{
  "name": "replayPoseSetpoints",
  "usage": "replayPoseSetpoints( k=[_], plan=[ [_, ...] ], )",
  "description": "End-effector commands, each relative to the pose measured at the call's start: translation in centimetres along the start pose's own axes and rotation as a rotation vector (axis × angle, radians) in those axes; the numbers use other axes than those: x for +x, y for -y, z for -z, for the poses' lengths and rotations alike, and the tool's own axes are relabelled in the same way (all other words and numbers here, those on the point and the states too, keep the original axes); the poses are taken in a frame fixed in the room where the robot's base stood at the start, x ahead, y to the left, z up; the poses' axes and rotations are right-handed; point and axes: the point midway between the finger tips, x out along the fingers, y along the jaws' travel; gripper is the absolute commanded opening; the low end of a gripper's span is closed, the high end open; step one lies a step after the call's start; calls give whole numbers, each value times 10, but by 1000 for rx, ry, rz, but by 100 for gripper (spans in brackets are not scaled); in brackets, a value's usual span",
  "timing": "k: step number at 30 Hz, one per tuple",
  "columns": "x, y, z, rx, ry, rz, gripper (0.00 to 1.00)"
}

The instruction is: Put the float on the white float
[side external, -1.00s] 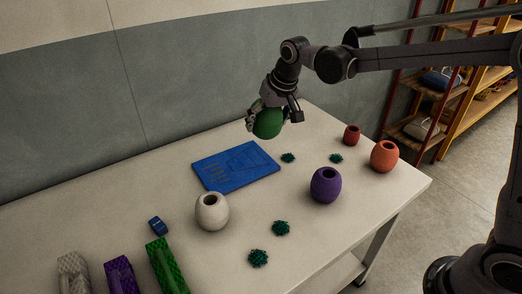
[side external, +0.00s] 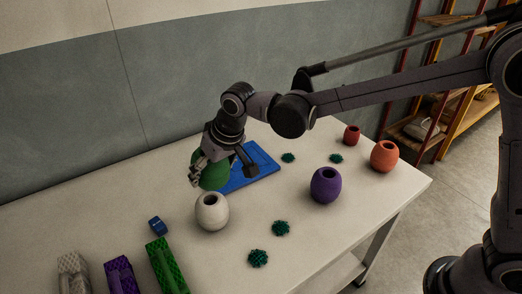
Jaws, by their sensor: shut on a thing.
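My gripper (side external: 210,172) is shut on a green float (side external: 213,178). The float hangs just behind and above the white float, over the left part of the blue board as seen in the picture. The white float (side external: 212,212) stands upright on the table with a dark hole in its top. I see a gap or overlap between the two floats only from this angle, so I cannot tell their exact distance. The gripper hides part of the green float.
A purple float (side external: 326,186), an orange float (side external: 384,157) and a small red float (side external: 351,135) stand to the right. The blue board (side external: 262,165) lies behind. Several dark green net tufts (side external: 258,258) lie about. Green (side external: 166,266) and purple (side external: 122,275) blocks and a small blue object (side external: 158,226) are at left.

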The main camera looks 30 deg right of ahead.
Motion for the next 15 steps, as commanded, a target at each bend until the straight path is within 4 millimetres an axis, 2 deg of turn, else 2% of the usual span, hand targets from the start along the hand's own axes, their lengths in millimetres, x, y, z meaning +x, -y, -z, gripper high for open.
replayPoseSetpoints(
  k=[5,15],
  plan=[
    [11,13,-1,0,0,0,46],
    [45,11,-14,1,0,-1,46]
  ],
)
